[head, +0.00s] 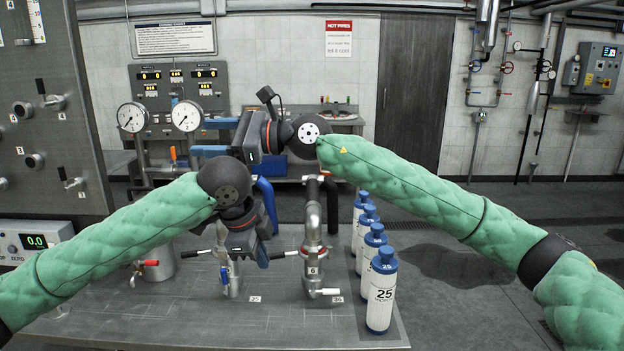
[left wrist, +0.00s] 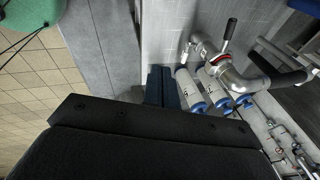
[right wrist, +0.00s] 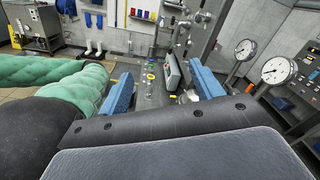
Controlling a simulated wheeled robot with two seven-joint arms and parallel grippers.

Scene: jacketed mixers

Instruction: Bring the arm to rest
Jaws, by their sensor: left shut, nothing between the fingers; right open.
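My left arm comes in from the left in a green quilted sleeve. Its gripper (head: 263,256) points down above the grey bench, left of the steel valve pipe. In the left wrist view its two dark blue fingers (left wrist: 162,88) are together with nothing between them. My right arm comes in from the right, higher up, in the same sleeve. Its gripper (head: 207,137) points left in front of the gauges, with its blue fingers apart. In the right wrist view those fingers (right wrist: 162,88) are spread and empty. The two wrists are close together, the right one higher.
A steel pipe with a valve (head: 312,245) stands on the bench (head: 180,315). Several white bottles with blue caps (head: 381,295) line its right edge. Two round gauges (head: 187,116) are behind my right gripper. A control panel (head: 45,110) stands at left. Open floor lies at right.

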